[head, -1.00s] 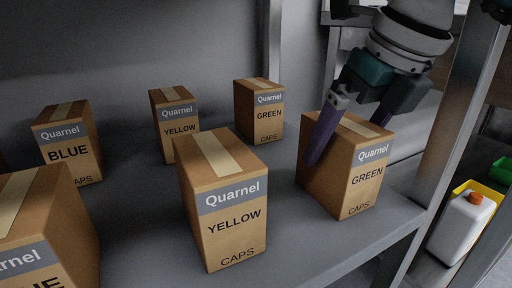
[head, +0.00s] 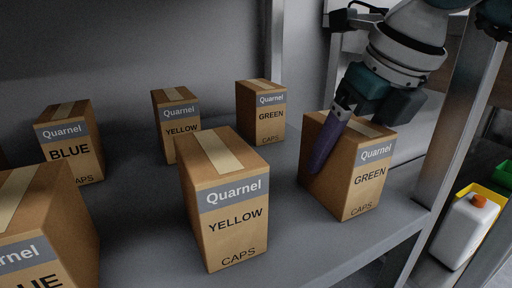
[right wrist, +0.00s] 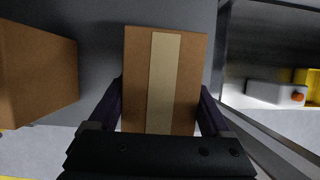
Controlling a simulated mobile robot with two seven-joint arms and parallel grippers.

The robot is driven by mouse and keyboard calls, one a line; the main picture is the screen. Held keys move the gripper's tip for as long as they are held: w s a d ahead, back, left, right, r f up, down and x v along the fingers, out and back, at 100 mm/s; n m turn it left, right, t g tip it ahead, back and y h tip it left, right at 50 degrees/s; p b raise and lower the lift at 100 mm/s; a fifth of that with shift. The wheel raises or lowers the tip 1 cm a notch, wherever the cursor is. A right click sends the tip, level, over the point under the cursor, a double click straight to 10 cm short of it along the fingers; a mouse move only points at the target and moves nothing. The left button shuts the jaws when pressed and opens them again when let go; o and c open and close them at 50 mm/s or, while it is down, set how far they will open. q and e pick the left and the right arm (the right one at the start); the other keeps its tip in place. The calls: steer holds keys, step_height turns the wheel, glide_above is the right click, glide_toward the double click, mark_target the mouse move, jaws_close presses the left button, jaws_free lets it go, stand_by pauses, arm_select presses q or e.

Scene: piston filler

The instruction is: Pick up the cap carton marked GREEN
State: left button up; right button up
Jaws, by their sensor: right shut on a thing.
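A brown carton marked GREEN, CAPS (head: 368,182) stands upright at the front right of the grey shelf. My right gripper (head: 340,148) reaches down over it and is shut on it, one purple finger along its left side. The right wrist view shows the carton's taped top (right wrist: 165,80) between the two fingers (right wrist: 160,110). The far finger is hidden in the head view. A second carton marked GREEN (head: 262,112) stands further back, apart from the gripper. My left gripper is not in view.
Two YELLOW cartons, one in front (head: 222,205) and one behind (head: 177,122), stand left of the held carton. BLUE cartons (head: 70,145) stand at the far left. A metal post (head: 448,130) rises close on the right. A white bottle with an orange cap (head: 468,228) is beyond it.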

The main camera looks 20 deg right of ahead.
steer(key=shift+c, duration=0.9)
